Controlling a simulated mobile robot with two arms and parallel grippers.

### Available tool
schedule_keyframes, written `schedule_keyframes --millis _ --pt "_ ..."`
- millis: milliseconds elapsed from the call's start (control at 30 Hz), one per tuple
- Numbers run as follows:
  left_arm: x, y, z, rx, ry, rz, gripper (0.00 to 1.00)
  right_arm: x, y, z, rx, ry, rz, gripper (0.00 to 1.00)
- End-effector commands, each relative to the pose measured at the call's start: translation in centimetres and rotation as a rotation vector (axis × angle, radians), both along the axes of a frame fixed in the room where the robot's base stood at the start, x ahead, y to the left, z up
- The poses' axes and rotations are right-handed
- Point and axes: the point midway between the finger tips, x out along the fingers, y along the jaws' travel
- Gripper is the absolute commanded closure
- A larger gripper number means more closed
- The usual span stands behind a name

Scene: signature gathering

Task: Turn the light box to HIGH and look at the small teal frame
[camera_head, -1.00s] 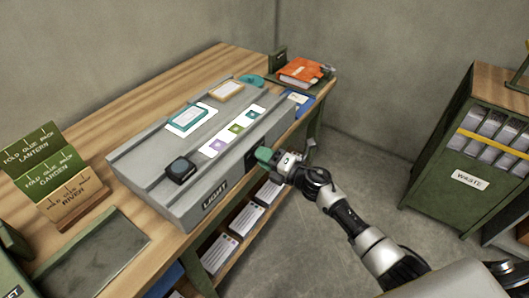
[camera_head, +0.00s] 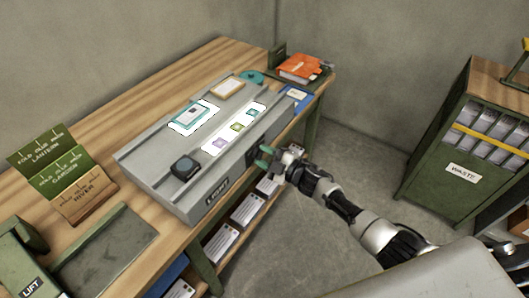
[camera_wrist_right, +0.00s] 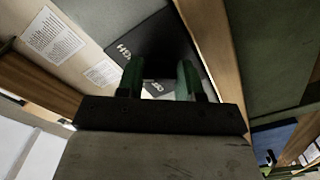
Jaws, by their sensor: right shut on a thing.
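The grey light box (camera_head: 210,190) lies along the front of the bench. Its top windows glow bright white. The small teal frame (camera_head: 192,114) lies flat on the rear lit window. My right gripper (camera_head: 268,155) is at the box's front face, by a dark control panel (camera_head: 250,157). In the right wrist view its green fingers (camera_wrist_right: 158,82) are in front of this black panel (camera_wrist_right: 150,45), where partly hidden white lettering shows. The gripper is shut on the light box knob, which is mostly hidden between the fingers. My left gripper is out of view.
A dark loupe-like block (camera_head: 184,168), a strip with coloured squares (camera_head: 236,127) and a tan frame (camera_head: 227,87) are on the box. Green and brown card holders (camera_head: 60,175) stand left. An orange book (camera_head: 300,66) is at the back. A waste cabinet (camera_head: 440,165) stands right, across open floor.

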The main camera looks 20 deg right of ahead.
Motion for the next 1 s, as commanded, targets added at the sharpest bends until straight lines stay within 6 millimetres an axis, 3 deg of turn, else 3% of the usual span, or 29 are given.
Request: schedule_keyframes --millis 400,967,1000 --pt "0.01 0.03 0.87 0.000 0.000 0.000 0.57 -0.05 -0.06 -0.13 0.154 0.124 -0.002 0.87" --pt "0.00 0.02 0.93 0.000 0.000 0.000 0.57 -0.08 0.02 -0.19 0.179 0.142 -0.001 0.87" --pt "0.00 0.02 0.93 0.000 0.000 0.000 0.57 -0.08 0.02 -0.19 0.179 0.142 -0.001 0.60"
